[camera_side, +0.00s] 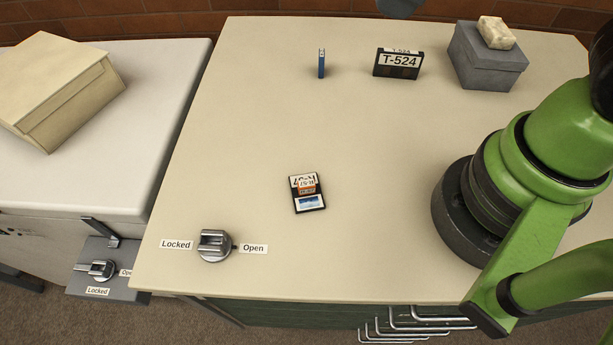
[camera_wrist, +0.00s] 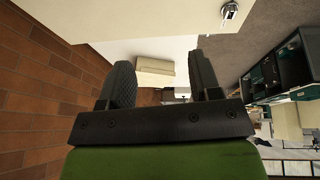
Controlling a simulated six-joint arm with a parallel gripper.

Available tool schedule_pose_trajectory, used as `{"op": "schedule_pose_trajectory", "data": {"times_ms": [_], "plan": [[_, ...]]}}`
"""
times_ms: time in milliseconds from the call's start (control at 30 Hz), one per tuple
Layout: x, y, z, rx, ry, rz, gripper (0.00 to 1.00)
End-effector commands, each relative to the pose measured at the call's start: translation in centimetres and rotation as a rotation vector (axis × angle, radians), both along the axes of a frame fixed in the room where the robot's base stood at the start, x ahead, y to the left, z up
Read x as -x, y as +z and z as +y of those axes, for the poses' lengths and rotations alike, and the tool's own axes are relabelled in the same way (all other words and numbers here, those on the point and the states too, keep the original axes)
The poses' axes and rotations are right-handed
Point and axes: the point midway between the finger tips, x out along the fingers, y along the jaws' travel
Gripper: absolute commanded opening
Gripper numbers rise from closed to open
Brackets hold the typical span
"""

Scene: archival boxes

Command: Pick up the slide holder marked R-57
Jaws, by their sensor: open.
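The slide holder marked R-57 (camera_side: 308,194) is a small dark item on the beige tabletop, left of the middle in the side view. Its white label reads upside down, with an orange patch and a blue-and-white picture below it. I cannot make it out in the wrist view. My gripper (camera_wrist: 164,82) shows in the wrist view with two dark, ridged fingers spread apart and nothing between them. It is away from the holder. I cannot clearly make out its fingers in the side view.
A black T-524 cassette (camera_side: 398,63), a thin blue upright item (camera_side: 321,64) and a grey box (camera_side: 486,58) with a pale stone block (camera_side: 496,32) stand at the back. A Locked/Open knob (camera_side: 214,246) sits near the front edge. A cream box (camera_side: 60,88) rests on the left cabinet.

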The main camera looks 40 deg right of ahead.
Motion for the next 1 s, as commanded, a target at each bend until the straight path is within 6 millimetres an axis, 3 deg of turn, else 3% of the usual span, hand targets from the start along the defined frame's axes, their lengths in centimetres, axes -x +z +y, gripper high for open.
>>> {"op": "schedule_pose_trajectory", "data": {"times_ms": [133, 300, 500, 667, 1000], "plan": [[-1.8, -4.4, 3.5, 0.185, 0.532, 0.042, 0.57], [-2.3, -10.1, 7.2, 0.336, 1.138, 0.068, 0.57], [-1.5, -15.0, 9.7, 0.414, 1.619, 0.080, 0.57], [-1.1, -16.8, 10.3, 0.429, 1.754, 0.082, 0.57], [-1.1, -21.0, 10.3, 0.429, 1.756, 0.081, 0.57]]}}
